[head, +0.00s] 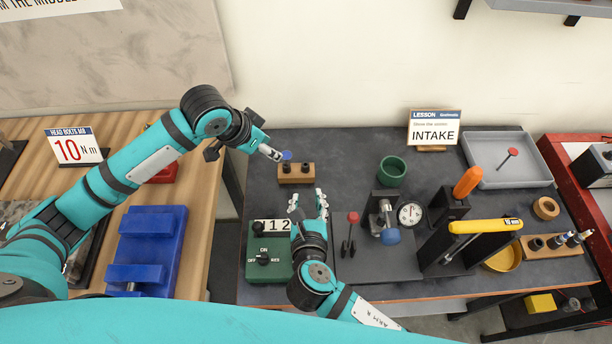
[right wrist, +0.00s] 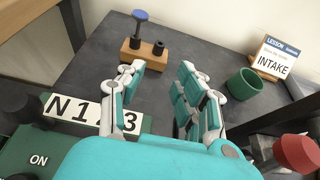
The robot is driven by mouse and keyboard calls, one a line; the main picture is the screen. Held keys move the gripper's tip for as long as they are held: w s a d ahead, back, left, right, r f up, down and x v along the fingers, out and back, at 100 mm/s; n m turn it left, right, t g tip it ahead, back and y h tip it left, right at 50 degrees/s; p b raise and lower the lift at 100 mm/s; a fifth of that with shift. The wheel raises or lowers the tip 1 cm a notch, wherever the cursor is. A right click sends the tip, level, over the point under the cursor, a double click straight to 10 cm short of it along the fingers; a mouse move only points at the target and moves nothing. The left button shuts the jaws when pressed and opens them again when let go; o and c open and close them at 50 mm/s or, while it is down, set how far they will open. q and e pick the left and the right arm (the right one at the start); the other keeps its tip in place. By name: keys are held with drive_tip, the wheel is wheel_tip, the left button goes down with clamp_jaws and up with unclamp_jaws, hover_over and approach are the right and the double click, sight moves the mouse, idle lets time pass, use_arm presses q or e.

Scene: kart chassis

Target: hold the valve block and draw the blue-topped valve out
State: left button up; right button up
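The valve block (head: 296,176) is a small wooden block on the dark table, with two dark sockets on top. The blue-topped valve (head: 287,155) stands upright in its left socket; in the right wrist view its blue disc (right wrist: 140,15) sits on a thin stem above the block (right wrist: 140,57). My left gripper (head: 272,153) is just left of the blue top, its fingertips very near it; its finger gap is not clear. My right gripper (head: 309,202) is open and empty, in front of the block; its spread fingers also show in the right wrist view (right wrist: 164,82).
A green control box (head: 268,262) with a number display stands front left of my right gripper. A red-topped valve (head: 352,218) stands to its right. A green cup (head: 391,171) and the INTAKE sign (head: 434,133) are farther right. Bare table surrounds the block.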

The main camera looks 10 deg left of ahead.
sight(306, 168)
drive_tip(key=x, duration=1.4)
drive_tip(key=shift+c, duration=0.2)
clamp_jaws()
